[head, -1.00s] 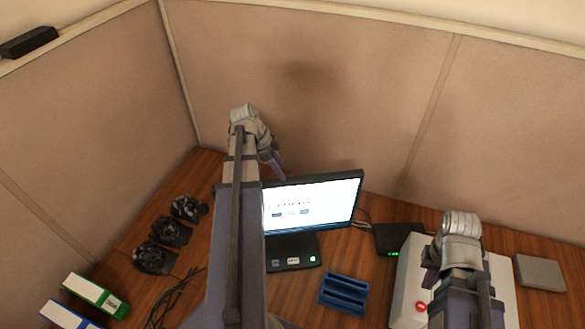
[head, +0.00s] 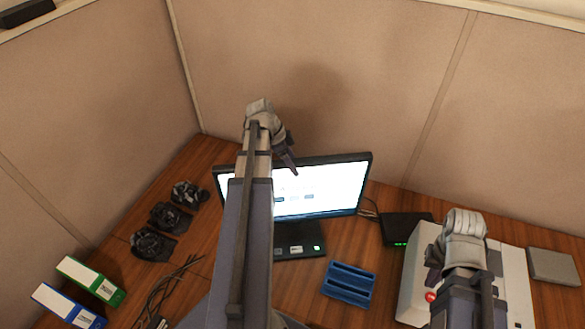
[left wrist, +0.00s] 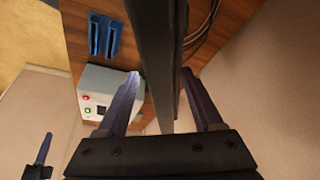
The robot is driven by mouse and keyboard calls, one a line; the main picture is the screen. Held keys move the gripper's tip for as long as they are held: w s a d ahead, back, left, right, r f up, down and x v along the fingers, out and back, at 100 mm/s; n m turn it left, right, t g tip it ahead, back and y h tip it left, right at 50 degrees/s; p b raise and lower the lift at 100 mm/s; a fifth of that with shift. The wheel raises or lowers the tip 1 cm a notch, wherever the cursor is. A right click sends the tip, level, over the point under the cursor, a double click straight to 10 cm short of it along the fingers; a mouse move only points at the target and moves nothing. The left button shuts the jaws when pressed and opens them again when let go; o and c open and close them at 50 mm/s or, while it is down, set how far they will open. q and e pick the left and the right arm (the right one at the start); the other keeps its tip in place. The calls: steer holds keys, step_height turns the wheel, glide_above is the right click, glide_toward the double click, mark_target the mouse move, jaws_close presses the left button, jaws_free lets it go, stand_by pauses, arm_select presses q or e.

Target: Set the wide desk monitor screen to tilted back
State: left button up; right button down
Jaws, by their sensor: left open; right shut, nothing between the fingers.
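The wide desk monitor (head: 335,190) stands on the desk, its lit screen facing me. My left arm hides part of its screen and stand. My left gripper (head: 288,160) is at the monitor's top edge, open. In the left wrist view the monitor (left wrist: 156,40) is seen nearly edge-on as a dark bar running between the two spread fingers of the left gripper (left wrist: 160,74). I cannot tell whether either finger touches it. My right gripper (head: 433,268) is shut and empty, above a white box, partly hidden by its arm.
The white box (head: 515,290) has a red button. A blue slotted holder (head: 348,284) lies in front of the monitor, a black box (head: 402,226) to its right and a grey box (head: 553,266) farther right. Black devices, cables and binders (head: 90,279) lie left. Partition walls enclose the desk.

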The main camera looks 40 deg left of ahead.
arm_select(q)
jaws_close()
stand_by(0.6)
stand_by(0.9)
